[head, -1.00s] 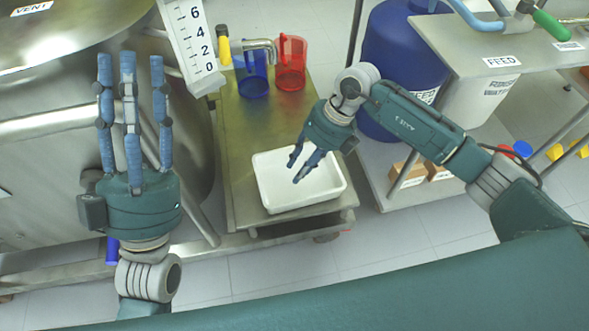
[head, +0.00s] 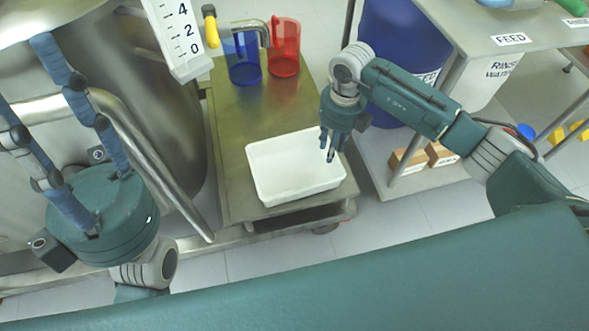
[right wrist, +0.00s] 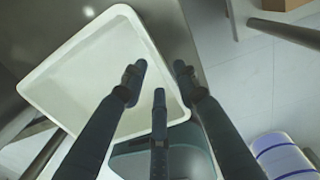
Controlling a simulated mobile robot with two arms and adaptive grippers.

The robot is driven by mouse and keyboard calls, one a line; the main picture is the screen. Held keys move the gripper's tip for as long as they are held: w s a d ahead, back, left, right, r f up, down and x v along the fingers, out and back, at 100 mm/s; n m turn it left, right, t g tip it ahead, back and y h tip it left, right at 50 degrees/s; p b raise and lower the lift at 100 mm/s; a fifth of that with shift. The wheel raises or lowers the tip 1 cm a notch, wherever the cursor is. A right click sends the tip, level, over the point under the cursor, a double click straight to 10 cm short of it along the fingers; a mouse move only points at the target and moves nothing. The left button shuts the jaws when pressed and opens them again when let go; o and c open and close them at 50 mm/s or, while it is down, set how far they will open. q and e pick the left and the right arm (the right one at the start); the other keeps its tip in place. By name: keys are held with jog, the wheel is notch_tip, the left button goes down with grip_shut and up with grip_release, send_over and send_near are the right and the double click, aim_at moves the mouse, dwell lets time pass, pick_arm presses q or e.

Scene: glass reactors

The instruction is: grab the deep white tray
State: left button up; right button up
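The deep white tray (head: 290,172) sits empty near the front end of a steel cart in the head view. It also fills much of the right wrist view (right wrist: 85,75). My right gripper (head: 331,150) hangs over the tray's right side, fingers pointing down. In the right wrist view its fingers (right wrist: 158,85) are spread and empty, with the tray's right rim passing beneath them. I cannot tell whether any finger touches the rim. My left gripper (head: 70,120) is at the left, fingers spread, empty, in front of the steel vessel.
The steel cart (head: 235,120) also bears a blue jug (head: 243,62) and a red jug (head: 284,50) at its far end. A large steel vessel (head: 140,100) stands left. A shelf with boxes (head: 408,160) and a blue drum (head: 385,50) stand right.

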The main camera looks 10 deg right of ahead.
notch_tip(320, 180, down, 4)
jog(key=shift+f+b, duration=0.1)
jog(key=shift+b, duration=0.95)
jog(key=shift+f, duration=0.45)
jog(key=shift+r, duration=0.1)
jog(key=shift+c, duration=0.2)
grip_shut()
